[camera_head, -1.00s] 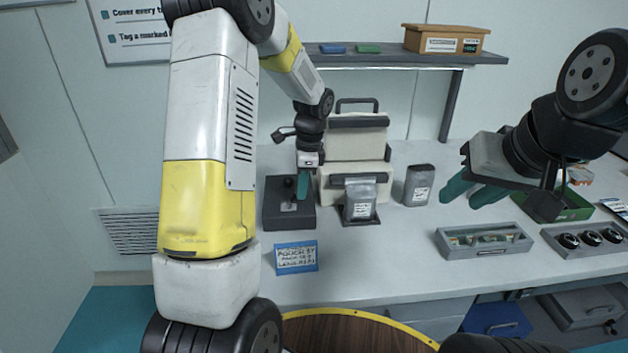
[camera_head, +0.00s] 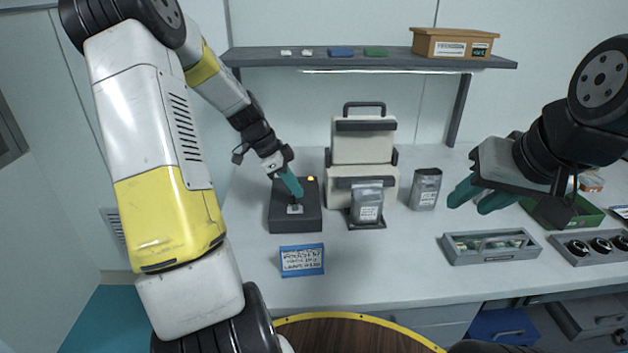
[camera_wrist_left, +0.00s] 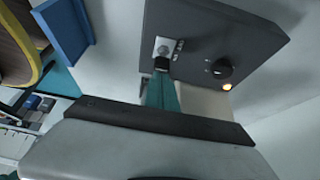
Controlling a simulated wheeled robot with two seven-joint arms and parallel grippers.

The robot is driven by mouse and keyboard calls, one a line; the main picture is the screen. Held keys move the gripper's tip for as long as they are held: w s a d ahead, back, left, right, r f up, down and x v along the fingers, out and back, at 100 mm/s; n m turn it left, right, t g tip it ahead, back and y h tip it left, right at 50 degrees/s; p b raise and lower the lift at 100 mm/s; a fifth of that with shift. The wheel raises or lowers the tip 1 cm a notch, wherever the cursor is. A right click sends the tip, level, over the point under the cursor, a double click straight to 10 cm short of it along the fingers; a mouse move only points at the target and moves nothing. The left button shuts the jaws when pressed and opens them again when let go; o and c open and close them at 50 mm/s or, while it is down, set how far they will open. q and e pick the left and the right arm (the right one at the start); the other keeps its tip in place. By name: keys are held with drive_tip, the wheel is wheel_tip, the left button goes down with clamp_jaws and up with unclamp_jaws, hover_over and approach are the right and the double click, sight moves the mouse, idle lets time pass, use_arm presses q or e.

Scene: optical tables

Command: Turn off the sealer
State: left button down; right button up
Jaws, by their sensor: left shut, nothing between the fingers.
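The sealer (camera_head: 362,149) is a beige machine with a dark handle at the back of the table. A dark grey control box (camera_head: 281,222) sits beside it on the left. In the left wrist view the box (camera_wrist_left: 255,35) has a small lever switch (camera_wrist_left: 163,50), a round black knob (camera_wrist_left: 221,68) and a lit amber lamp (camera_wrist_left: 227,87). The lamp (camera_head: 311,179) also glows in the head view. My left gripper (camera_head: 297,194) is shut and empty, its teal tips at the switch; contact is unclear. The tips (camera_wrist_left: 160,68) partly cover the switch's lower end. My right gripper (camera_head: 478,196) hangs open and empty at the right.
A grey pouch (camera_head: 366,203) stands at the sealer's front and another (camera_head: 425,189) to its right. A shelf (camera_head: 390,64) runs above.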

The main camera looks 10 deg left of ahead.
use_arm(q)
drive_tip(key=shift+s+a+f+h, duration=0.1)
drive_tip(key=shift+s+a+h, duration=0.05)
drive_tip(key=shift+a+h, duration=0.4)
drive_tip(key=shift+d, duration=0.4)
drive_tip(key=shift+a, duration=0.1)
drive_tip(key=shift+r, duration=0.85)
